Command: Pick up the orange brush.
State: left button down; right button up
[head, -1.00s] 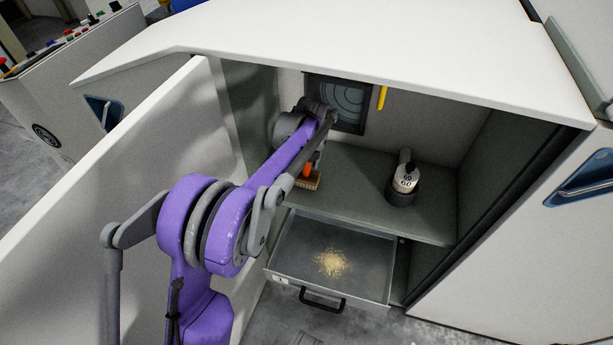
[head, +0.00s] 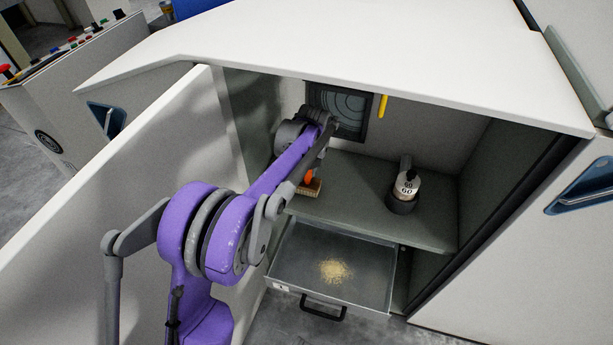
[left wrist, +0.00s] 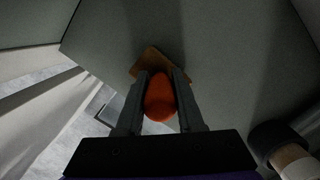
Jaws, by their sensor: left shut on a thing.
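The orange brush (head: 309,178) shows in the head view at the left end of the cabinet shelf (head: 355,205), partly hidden behind my purple left arm. It has an orange handle and a tan bristle block. In the left wrist view the brush handle (left wrist: 159,98) lies between the two dark fingers of my left gripper (left wrist: 160,85), which is shut on it. The bristle block (left wrist: 158,63) shows just beyond the fingertips. I cannot tell whether the bristles still touch the shelf. My right gripper is not in view.
A white and dark bottle-like object (head: 404,189) stands to the right on the shelf. Below, an open drawer (head: 372,290) holds a small tan pile. A yellow handle (head: 382,105) hangs at the back. The open white door (head: 130,180) stands left of my arm.

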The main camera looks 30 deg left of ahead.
pick_arm(q)
jog(key=shift+s+d+r+p, duration=0.1)
jog(key=shift+d+r+p, duration=0.15)
jog(key=shift+r, duration=0.5)
notch_tip(320, 180, up, 6)
jog(key=shift+f+p, duration=0.2)
jog(key=shift+p, duration=0.7)
jog(key=s+d+p, duration=0.1)
jog(key=s+d, duration=0.2)
jog(key=d, duration=0.6)
jog(key=s+d, duration=0.3)
jog(key=d, duration=0.6)
jog(key=shift+s+d+p, duration=0.15)
jog(key=shift+s+p, duration=0.2)
jog(key=shift+s, duration=0.05)
jog(key=shift+f, duration=0.1)
